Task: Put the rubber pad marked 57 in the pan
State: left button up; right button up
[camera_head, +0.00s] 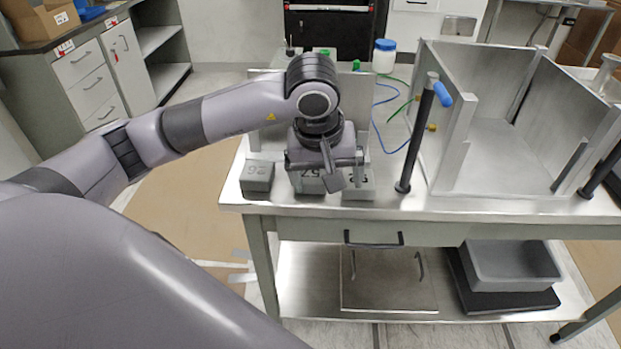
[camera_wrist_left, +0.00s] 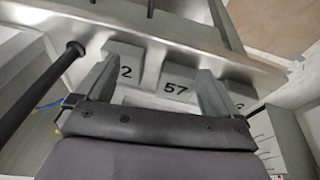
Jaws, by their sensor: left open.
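The grey block-like pad marked 57 (camera_head: 307,183) lies at the table's front edge, between a pad marked 26 (camera_head: 257,176) on the left and another pad (camera_head: 359,188) on the right. My left gripper (camera_head: 328,172) is above the pads, pointing down, and partly covers the 57 pad. In the left wrist view the left gripper (camera_wrist_left: 155,92) is open, with the 57 pad (camera_wrist_left: 176,86) showing between and beyond its fingers. I cannot tell whether they touch it. A grey open pan-like tray (camera_head: 510,266) sits on the lower shelf at the right. My right gripper is not in view.
An open metal box (camera_head: 505,150) stands on the table's right, with a black upright bar (camera_head: 414,145) at its front left. A white jar with a blue lid (camera_head: 384,57) and hoses are behind. A drawer handle (camera_head: 373,239) projects below the tabletop.

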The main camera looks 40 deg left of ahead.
aim_at(310, 173)
pick_arm(q)
jog(key=a, duration=0.1)
jog(key=w+a+r+y, duration=0.1)
jog(key=a, duration=0.1)
jog(key=a+r+y, duration=0.1)
jog(key=shift+w+a+t, duration=0.2)
jog(key=shift+t, duration=0.2)
jog(key=x, duration=0.3)
jog(key=p+x, duration=0.1)
jog(key=x, duration=0.2)
jog(key=shift+w+a, duration=0.3)
jog(key=c, duration=1.2)
jog(key=shift+c, duration=0.4)
jog(key=shift+r, duration=0.1)
